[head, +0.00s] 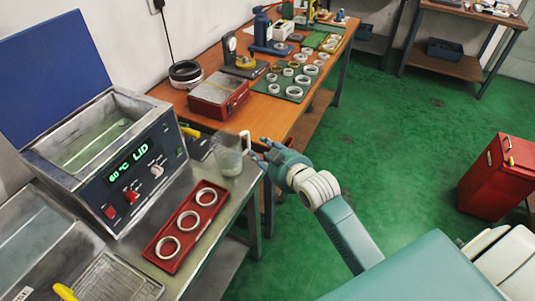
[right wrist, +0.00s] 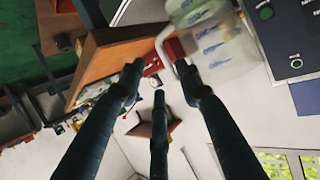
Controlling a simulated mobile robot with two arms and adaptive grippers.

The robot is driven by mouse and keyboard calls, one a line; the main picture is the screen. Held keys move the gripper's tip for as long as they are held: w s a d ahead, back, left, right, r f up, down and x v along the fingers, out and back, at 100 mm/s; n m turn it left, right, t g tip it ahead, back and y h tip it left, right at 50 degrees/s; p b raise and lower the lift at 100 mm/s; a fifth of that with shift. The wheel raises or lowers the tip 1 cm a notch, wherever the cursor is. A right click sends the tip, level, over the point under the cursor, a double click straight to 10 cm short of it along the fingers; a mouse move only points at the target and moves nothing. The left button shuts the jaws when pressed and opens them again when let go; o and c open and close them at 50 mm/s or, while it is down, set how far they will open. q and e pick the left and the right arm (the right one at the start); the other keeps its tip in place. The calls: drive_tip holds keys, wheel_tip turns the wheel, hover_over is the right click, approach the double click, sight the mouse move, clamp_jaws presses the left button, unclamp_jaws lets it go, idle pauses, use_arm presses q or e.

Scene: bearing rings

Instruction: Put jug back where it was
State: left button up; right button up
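The jug (head: 229,160) is a clear, translucent beaker with a pale handle. In the head view it stands upright at the back right of the steel bench, beside the heated bath. In the right wrist view the jug (right wrist: 218,42) is upper right, with blue markings, and its white handle lies near the fingertips. My right gripper (head: 268,150) is just right of the jug, at the handle side. Its three dark fingers (right wrist: 160,75) are spread apart in the wrist view, and I see no grip on the handle. Contact cannot be told. My left gripper is out of view.
The bath (head: 105,140) with a raised blue lid stands left of the jug. A red tray (head: 166,258) with three rings lies in front. The wooden table (head: 309,52) behind holds a red box (head: 219,95) and several rings. A red cabinet (head: 497,177) stands right on green floor.

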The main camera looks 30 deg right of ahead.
drive_tip(key=shift+v, duration=1.55)
